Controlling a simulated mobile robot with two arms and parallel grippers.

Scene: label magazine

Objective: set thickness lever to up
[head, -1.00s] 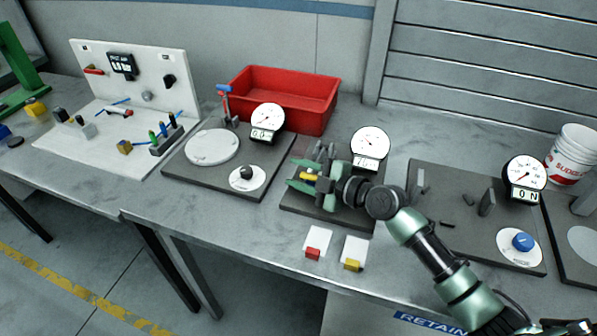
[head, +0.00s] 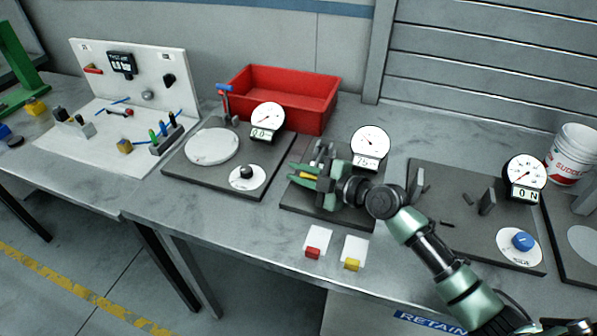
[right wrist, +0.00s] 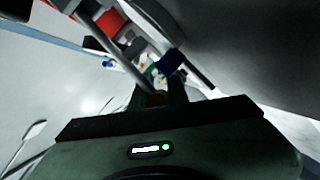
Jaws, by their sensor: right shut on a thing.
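My right gripper (head: 296,173) reaches in from the right over the middle dark plate (head: 335,213). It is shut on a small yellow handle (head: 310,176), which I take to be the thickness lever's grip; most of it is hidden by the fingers. In the right wrist view a dim yellowish bit (right wrist: 155,98) shows between the dark fingers. A round white dial (head: 370,142) with a digital readout stands behind the gripper, on the same plate. The lever's pivot and any position marks are hidden. My left gripper is not in view.
A red bin (head: 285,92) stands behind. A plate with a white disc (head: 211,146) and black knob (head: 246,172) lies to the left. A plate with a blue knob (head: 522,241) lies to the right.

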